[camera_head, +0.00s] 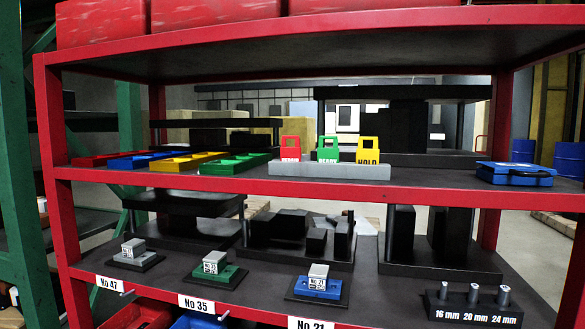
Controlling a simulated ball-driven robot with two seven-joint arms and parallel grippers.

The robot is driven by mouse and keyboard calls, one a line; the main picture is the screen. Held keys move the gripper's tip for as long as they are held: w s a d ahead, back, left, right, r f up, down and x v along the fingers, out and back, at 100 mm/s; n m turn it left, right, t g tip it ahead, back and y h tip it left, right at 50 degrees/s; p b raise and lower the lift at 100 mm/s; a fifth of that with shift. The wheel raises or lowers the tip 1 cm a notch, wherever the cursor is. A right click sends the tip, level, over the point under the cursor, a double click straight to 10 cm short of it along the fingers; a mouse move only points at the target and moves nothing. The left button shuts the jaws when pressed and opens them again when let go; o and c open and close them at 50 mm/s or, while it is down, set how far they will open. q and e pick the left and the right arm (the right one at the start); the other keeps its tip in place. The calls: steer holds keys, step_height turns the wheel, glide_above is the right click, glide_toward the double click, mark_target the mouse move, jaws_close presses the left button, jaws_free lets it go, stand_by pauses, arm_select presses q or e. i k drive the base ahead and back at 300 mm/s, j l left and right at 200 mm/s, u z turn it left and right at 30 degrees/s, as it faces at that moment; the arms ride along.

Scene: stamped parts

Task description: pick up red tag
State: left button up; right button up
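The red tag (290,149) stands upright in a grey holder bar (318,171) on the middle shelf. It is the leftmost of three tags, and the lettering on its lower part is too small to read surely. A green tag (328,149) marked READY stands to its right, and a yellow tag (368,150) marked HOLD stands farther right. All three tags have a cut-out near the top. Neither of my grippers shows in the head view.
Red, blue, yellow and green trays (235,164) lie left of the holder. A blue case (514,174) lies at the shelf's right. The red shelf edge (420,188) runs in front, and the upper shelf (330,30) overhangs. Stamped parts and a pin block (473,307) stand below.

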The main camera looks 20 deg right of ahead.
mark_target(288, 154)
steer(key=i+u, duration=0.5)
steer(key=i, duration=0.2)
steer(key=i+u, duration=0.6)
steer(key=i, duration=0.2)
